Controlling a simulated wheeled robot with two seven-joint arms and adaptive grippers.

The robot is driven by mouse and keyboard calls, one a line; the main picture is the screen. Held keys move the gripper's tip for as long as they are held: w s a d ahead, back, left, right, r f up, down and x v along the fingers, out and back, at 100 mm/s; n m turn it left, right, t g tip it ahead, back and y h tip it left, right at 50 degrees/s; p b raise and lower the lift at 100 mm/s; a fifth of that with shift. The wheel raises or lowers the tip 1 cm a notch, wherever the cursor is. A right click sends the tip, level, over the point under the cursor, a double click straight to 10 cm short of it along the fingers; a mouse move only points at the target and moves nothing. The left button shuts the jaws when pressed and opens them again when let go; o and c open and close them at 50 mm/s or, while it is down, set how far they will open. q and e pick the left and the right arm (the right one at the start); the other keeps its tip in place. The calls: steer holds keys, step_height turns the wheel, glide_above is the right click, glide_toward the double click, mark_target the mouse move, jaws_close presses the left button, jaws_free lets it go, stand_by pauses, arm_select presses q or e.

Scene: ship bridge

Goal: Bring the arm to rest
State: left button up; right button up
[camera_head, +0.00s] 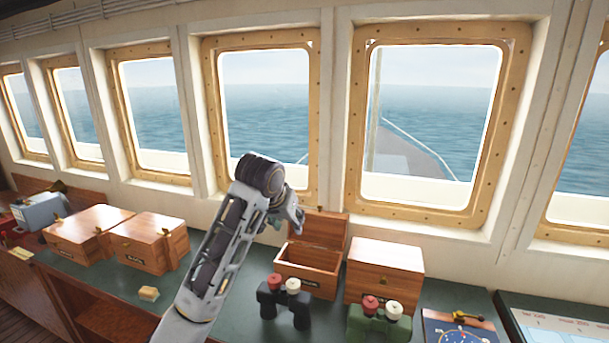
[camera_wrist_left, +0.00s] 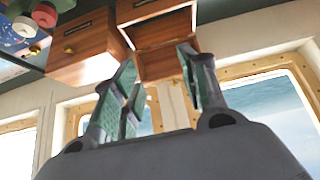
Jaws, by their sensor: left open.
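My left arm rises from the bottom of the head view. Its gripper (camera_head: 290,215) is partly hidden behind the wrist and hangs in the air near the open wooden box (camera_head: 308,262). In the left wrist view, which is upside down, the two greenish finger pads of the left gripper (camera_wrist_left: 158,88) are spread apart with nothing between them. Beyond them are the open box (camera_wrist_left: 160,28) and a closed wooden box (camera_wrist_left: 85,45). My right gripper is in neither view.
A closed box (camera_head: 385,270) stands right of the open one. Dark binoculars (camera_head: 284,305) and green binoculars (camera_head: 378,324) stand in front. More wooden boxes (camera_head: 150,242) and a small yellowish block (camera_head: 148,293) lie left. Windows (camera_head: 435,120) line the wall behind.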

arm_select(q)
steer(key=s+a+f, duration=0.2)
steer(key=s+f, duration=0.2)
steer(key=f, duration=0.3)
steer(key=s+a+f+n+g, duration=0.1)
steer(key=s+a+f, duration=0.2)
steer(key=f, duration=0.4)
steer(key=s+a+f, duration=0.2)
steer(key=s+f, duration=0.2)
steer(key=f, duration=0.3)
steer(key=s+a+f+g+y, duration=0.1)
steer(key=s+a+f, duration=0.3)
steer(key=s, duration=0.4)
steer(key=s+a+f, duration=0.3)
steer(key=s+f, duration=0.1)
steer(key=s, duration=0.3)
steer(key=s+a+f+g+y, duration=0.1)
steer(key=s+a+f, duration=0.35)
steer(key=s, duration=0.35)
step_height(320, 180, down, 35)
steer(key=s+g+b, duration=0.2)
steer(key=s, duration=0.1)
steer(key=s+a+f+b, duration=0.1)
steer(key=s+f, duration=1)
steer(key=s+a+f+b, duration=0.1)
steer(key=s+a+f, duration=0.1)
steer(key=s+f, duration=0.9)
steer(key=shift+s+a+g, duration=0.15)
steer(key=shift+a+g, duration=0.15)
steer(key=shift+g, duration=0.1)
